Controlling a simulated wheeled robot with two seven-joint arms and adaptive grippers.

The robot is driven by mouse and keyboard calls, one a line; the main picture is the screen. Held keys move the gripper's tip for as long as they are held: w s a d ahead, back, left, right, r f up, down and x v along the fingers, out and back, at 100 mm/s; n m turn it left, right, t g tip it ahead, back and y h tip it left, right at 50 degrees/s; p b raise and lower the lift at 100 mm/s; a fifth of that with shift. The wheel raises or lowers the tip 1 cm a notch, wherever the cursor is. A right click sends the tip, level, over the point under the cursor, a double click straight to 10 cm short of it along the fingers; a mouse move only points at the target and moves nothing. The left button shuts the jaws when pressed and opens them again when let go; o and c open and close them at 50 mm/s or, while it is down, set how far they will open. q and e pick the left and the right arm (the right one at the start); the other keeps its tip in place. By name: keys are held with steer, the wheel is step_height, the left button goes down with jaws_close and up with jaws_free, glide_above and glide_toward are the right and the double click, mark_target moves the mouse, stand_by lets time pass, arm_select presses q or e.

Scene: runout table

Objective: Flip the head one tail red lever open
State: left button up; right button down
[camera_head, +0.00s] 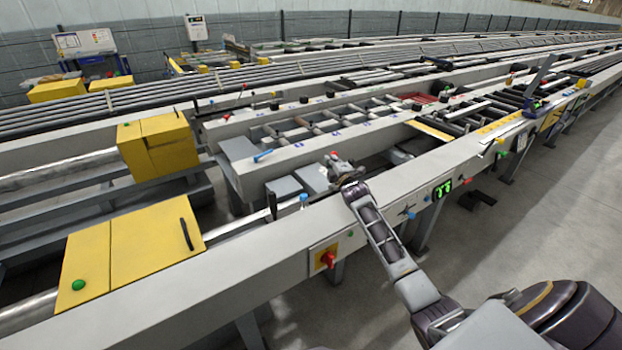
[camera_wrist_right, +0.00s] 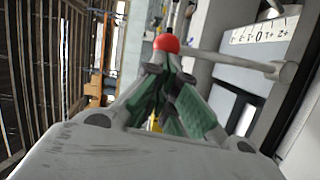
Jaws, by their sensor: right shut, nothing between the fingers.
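The lever's red ball knob (camera_wrist_right: 166,42) shows in the right wrist view, just beyond the tips of my right gripper (camera_wrist_right: 160,62). A grey rod (camera_wrist_right: 235,60) runs from beside the knob to a rounded joint at the right. My right gripper is shut with nothing between its fingers; its tips appear at or against the knob, and I cannot tell whether they touch. In the head view a small red knob (camera_head: 333,153) shows by my right gripper (camera_head: 337,168), above the gap in the runout table. My left gripper is not in view.
The long grey front beam (camera_head: 265,260) passes under my right arm. Yellow covers (camera_head: 135,245) stand to the left. In the wrist view a scale plate (camera_wrist_right: 262,33) lies right of the knob.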

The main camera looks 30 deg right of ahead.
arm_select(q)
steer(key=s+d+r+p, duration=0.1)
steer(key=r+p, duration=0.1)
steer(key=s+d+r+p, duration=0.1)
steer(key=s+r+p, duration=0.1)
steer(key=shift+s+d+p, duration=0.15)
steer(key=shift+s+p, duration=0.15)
arm_select(e)
steer(key=d+m+g+y, duration=0.1)
steer(key=d+m, duration=0.4)
steer(key=d, duration=0.5)
steer(key=shift+w+d+f+g, duration=0.3)
steer(key=shift+w+d+f, duration=0.05)
steer(key=shift+w+f, duration=0.05)
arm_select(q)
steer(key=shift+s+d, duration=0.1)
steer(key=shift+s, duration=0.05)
arm_select(e)
steer(key=shift+s, duration=0.1)
